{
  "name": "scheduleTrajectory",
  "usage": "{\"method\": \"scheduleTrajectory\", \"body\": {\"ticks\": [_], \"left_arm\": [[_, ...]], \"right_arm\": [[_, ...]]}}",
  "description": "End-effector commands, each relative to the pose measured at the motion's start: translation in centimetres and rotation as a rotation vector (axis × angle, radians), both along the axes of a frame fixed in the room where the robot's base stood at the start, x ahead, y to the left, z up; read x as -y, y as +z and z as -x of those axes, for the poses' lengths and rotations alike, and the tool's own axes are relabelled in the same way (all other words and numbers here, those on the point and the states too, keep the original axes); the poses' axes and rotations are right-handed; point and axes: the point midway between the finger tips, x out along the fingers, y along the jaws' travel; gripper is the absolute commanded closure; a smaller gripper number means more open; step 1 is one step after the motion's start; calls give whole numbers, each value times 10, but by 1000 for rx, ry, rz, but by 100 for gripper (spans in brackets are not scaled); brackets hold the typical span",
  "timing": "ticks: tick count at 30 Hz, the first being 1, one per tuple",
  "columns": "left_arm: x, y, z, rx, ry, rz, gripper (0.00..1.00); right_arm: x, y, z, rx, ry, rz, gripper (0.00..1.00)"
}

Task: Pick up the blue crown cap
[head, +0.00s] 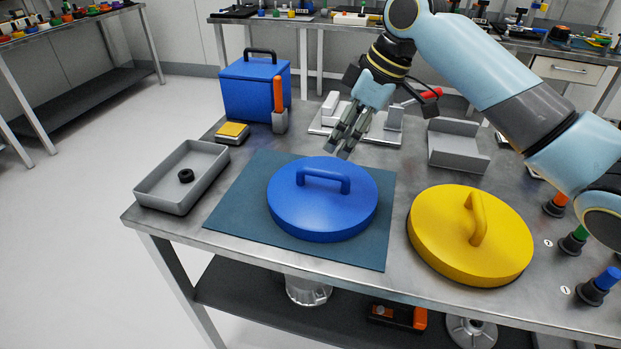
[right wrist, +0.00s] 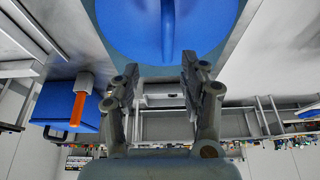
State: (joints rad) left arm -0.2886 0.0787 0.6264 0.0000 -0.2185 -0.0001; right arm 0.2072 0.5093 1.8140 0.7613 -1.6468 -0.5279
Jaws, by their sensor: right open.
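The blue crown cap (head: 322,210) is a round blue disc with an arched handle on top. It lies flat on a dark teal mat (head: 243,213) in the middle of the table. My right gripper (head: 343,146) is above and just behind the cap's far edge in the head view, its fingers pointing down and empty. In the right wrist view, the right gripper (right wrist: 160,88) has its fingers apart, and the blue crown cap (right wrist: 130,35) fills the top centre with its handle running up from the middle. My left gripper is not in view.
A yellow cap (head: 480,240) with a handle lies right of the mat. A grey tray (head: 160,199) holding a small black ring stands at left. A blue box (head: 245,88), an orange-handled tool (head: 279,108) and a grey bracket (head: 455,150) stand towards the back.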

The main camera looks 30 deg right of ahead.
Motion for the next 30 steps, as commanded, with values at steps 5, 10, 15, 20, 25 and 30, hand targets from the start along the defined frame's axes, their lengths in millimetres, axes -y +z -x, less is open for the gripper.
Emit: {"method": "scheduleTrajectory", "body": {"ticks": [5, 10, 15, 20, 25, 30], "left_arm": [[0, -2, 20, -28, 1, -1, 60], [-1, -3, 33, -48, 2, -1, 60], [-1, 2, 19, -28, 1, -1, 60], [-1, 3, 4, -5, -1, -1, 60], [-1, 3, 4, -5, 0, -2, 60], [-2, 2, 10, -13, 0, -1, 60]], "right_arm": [[-9, -30, -8, -3, -1, -4, 56], [-13, -43, -11, -2, -1, 0, 56], [-23, -64, -15, -4, -2, -3, 56], [-29, -85, -21, -2, -2, -1, 56], [-29, -89, -22, -2, -1, 2, 56], [-29, -89, -22, -1, -1, 2, 62]]}}
